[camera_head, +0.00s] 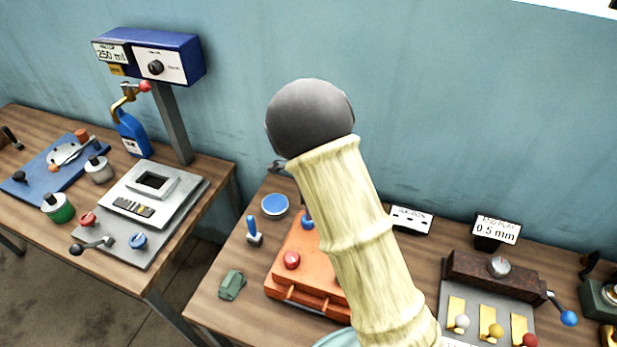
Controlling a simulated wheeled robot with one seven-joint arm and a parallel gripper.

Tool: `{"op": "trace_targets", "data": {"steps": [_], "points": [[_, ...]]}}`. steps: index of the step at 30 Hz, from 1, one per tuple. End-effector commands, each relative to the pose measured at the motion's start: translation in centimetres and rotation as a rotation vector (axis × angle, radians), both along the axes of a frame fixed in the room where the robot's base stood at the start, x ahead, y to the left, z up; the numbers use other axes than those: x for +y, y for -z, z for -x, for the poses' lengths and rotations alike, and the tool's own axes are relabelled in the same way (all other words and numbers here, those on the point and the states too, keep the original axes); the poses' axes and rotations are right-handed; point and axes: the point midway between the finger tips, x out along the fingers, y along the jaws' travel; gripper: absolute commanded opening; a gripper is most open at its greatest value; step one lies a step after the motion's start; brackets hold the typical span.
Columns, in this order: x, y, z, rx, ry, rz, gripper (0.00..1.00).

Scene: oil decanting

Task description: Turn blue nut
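No part is clearly readable as a blue nut. A small blue round piece (307,222) on the orange box (315,250) is partly hidden by my arm. A red knob (292,260) sits on the same box, to its lower left. Another blue knob (138,240) is on the grey plate (165,228) of the left table, with a red knob (88,219) to its left. I cannot tell which blue piece is the nut. My arm rises through the middle of the view, and my gripper does not show.
On the right table are a blue-topped round dish (275,205), a blue-handled tool (252,230), a green piece (232,285) and a brown device (490,275) with colored knobs. The left table holds a blue bottle (133,137) and a dispenser (150,57). A gap separates the tables.

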Motion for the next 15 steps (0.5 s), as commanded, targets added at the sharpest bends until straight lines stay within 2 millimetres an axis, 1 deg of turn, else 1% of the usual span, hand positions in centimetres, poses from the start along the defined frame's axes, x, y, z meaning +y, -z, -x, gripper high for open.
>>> {"op": "trace_targets", "data": {"steps": [1, 9, 12, 15], "points": [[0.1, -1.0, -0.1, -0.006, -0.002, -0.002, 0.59], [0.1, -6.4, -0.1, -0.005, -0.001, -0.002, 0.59], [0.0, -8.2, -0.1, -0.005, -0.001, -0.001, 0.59], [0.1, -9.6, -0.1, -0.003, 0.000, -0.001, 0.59]]}}
